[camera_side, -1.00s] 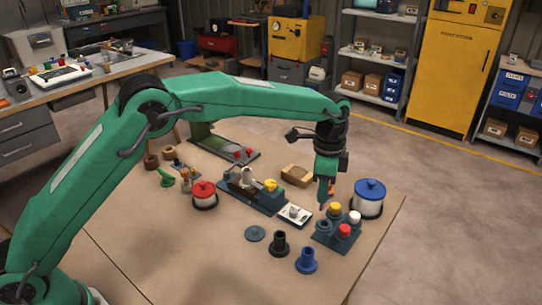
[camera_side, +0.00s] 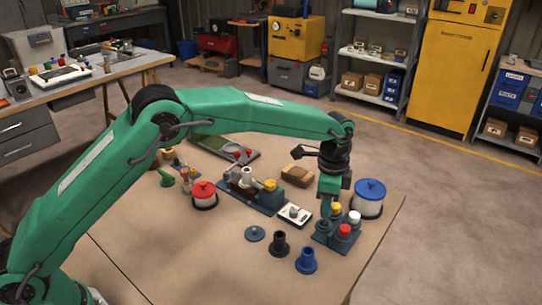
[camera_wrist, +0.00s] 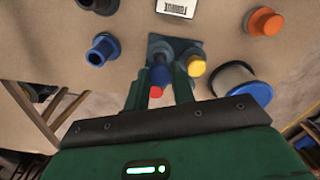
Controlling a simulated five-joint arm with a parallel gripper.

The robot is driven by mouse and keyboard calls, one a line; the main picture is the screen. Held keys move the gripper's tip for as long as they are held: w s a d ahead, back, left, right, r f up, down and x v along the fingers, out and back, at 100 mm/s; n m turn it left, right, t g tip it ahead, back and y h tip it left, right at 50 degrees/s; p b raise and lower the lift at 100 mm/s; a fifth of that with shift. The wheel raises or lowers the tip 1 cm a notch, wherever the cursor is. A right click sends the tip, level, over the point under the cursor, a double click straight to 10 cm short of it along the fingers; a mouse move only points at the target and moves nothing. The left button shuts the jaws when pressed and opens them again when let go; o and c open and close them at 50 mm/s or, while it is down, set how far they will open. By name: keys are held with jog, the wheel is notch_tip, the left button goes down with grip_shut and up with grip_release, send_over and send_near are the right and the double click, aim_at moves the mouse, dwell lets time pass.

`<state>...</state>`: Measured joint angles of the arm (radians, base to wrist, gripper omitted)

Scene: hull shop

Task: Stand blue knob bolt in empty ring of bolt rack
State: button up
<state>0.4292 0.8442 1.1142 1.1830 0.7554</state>
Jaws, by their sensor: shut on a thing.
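The bolt rack (camera_side: 347,246) is a dark blue-grey block at the right front of the table. It carries a yellow knob (camera_side: 335,208), a white knob (camera_side: 354,216) and a red knob (camera_side: 344,230). My gripper (camera_side: 325,219) points down over the rack's left part and hides the ring there. In the wrist view my gripper's fingers are closed around the blue knob bolt (camera_wrist: 160,75), with the yellow knob (camera_wrist: 196,66) beside it and the red knob (camera_wrist: 156,92) beyond. The bolt's lower end is hidden, so I cannot tell whether it is in the ring.
A blue flanged part (camera_side: 307,261) and a black one (camera_side: 280,245) stand left of the rack. A blue-lidded drum (camera_side: 369,198) stands close behind it on the right.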

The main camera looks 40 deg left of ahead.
jog(key=shift+f, duration=1.3)
jog(key=shift+f, duration=0.6)
dwell(0.9)
jog(key=o, duration=0.7)
jog(key=shift+r, duration=5.5)
